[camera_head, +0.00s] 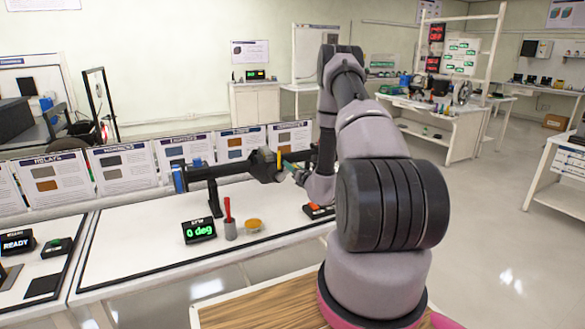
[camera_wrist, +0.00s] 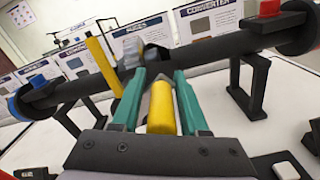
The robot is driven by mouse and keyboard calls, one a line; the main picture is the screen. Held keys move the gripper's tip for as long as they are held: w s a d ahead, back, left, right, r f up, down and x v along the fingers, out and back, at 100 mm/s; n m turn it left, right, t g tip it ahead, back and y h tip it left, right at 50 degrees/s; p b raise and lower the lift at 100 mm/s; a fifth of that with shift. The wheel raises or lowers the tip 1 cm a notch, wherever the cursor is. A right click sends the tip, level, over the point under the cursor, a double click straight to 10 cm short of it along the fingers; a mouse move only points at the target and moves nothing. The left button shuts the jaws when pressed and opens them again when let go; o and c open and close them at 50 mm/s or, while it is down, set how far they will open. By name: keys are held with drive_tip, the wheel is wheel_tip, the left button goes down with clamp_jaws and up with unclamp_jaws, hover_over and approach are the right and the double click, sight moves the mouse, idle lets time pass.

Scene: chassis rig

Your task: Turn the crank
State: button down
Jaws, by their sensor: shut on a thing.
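A dark horizontal shaft (camera_wrist: 215,52) crosses the wrist view on black stands, with a blue end piece at left and a red one at right. It also shows over the white bench in the head view (camera_head: 222,168). My gripper (camera_wrist: 160,88) has teal fingers, one on each side of a yellow crank handle (camera_wrist: 161,112), and is shut on it. The handle points toward the palm; its far end and the crank hub are partly hidden and blurred. A flat yellow bar (camera_wrist: 103,66) stands tilted left of the fingers. The display (camera_head: 200,230) reads "0 deg".
A grey cup with a red-handled tool (camera_head: 229,222) and a small amber dish (camera_head: 253,225) stand on the bench (camera_head: 140,240) below the shaft. A red-topped box (camera_head: 318,210) sits near my arm. Panels (camera_head: 182,155) line the back.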

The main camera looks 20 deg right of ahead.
sight(280, 174)
drive_tip(key=shift+s+f, duration=0.1)
drive_tip(key=shift+s, duration=0.05)
idle(0.7)
drive_tip(key=n, duration=0.1)
drive_tip(key=a+r+n, duration=0.1)
drive_tip(key=shift+n, duration=0.4)
drive_tip(key=n, duration=0.1)
drive_tip(key=a+r+n, duration=0.1)
drive_tip(key=shift+a+n, duration=0.1)
drive_tip(key=shift+n, duration=0.3)
drive_tip(key=n, duration=0.1)
drive_tip(key=a+n, duration=0.1)
drive_tip(key=shift+a+r+n, duration=0.15)
drive_tip(key=shift+r+n, duration=0.05)
drive_tip(key=shift+n, duration=0.1)
drive_tip(key=shift+s+a+n, duration=0.1)
drive_tip(key=shift+a+n, duration=0.65)
drive_tip(key=shift+n, duration=0.65)
drive_tip(key=shift+a, duration=0.1)
drive_tip(key=c, duration=0.8)
unclamp_jaws()
drive_tip(key=shift+o, duration=0.6)
drive_tip(key=shift+r, duration=0.15)
